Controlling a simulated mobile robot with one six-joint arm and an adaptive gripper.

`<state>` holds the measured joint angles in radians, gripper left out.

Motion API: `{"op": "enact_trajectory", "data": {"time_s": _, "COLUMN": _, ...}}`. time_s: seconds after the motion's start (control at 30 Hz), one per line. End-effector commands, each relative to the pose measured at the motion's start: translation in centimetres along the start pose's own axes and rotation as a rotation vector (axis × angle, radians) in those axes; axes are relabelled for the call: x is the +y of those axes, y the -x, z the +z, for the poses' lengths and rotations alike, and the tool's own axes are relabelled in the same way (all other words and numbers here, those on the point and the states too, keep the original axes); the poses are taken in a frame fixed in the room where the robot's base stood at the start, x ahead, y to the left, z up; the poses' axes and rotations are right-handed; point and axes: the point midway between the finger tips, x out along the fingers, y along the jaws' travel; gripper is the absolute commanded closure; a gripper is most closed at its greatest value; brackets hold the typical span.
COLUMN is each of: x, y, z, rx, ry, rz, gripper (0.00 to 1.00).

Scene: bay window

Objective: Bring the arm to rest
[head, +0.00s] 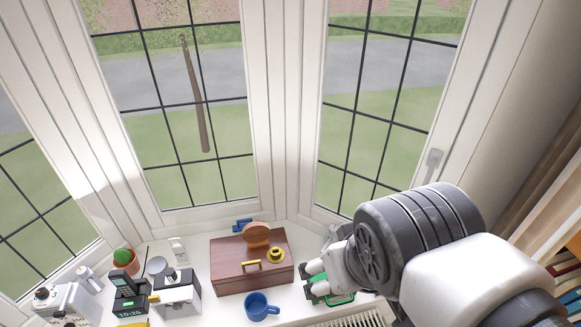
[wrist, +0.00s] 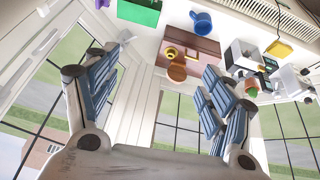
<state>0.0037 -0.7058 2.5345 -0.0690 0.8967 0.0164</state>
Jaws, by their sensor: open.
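My arm reaches in from the right in the head view, over the right end of the window sill. My gripper (head: 312,281) points left there, beside the wooden box (head: 232,273). In the wrist view my gripper (wrist: 160,80) shows its two blue-padded fingers spread wide apart with nothing between them. The wooden box (wrist: 187,42) lies beyond the fingertips, apart from them. A green object (head: 340,298) is partly hidden under my gripper in the head view. It shows as a green block (wrist: 139,12) at the top of the wrist view.
A blue mug (head: 260,307) stands in front of the box. A round brown object and a yellow piece sit on the box lid. Window frames rise behind; books (head: 568,290) stand right.

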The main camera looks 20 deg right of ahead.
Motion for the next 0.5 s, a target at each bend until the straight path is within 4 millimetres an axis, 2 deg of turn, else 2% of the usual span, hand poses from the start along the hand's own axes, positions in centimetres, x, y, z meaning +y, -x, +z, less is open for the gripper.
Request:
{"op": "enact_trajectory", "data": {"time_s": 0.13, "x": -1.3, "y": 0.66, "z": 1.3, "rx": -0.008, "ry": -0.023, "rz": -0.052, "gripper": 0.25}}
{"op": "enact_trajectory", "data": {"time_s": 0.5, "x": -1.39, "y": 0.16, "z": 1.54, "rx": -0.009, "ry": -0.024, "rz": -0.054, "gripper": 0.25}}
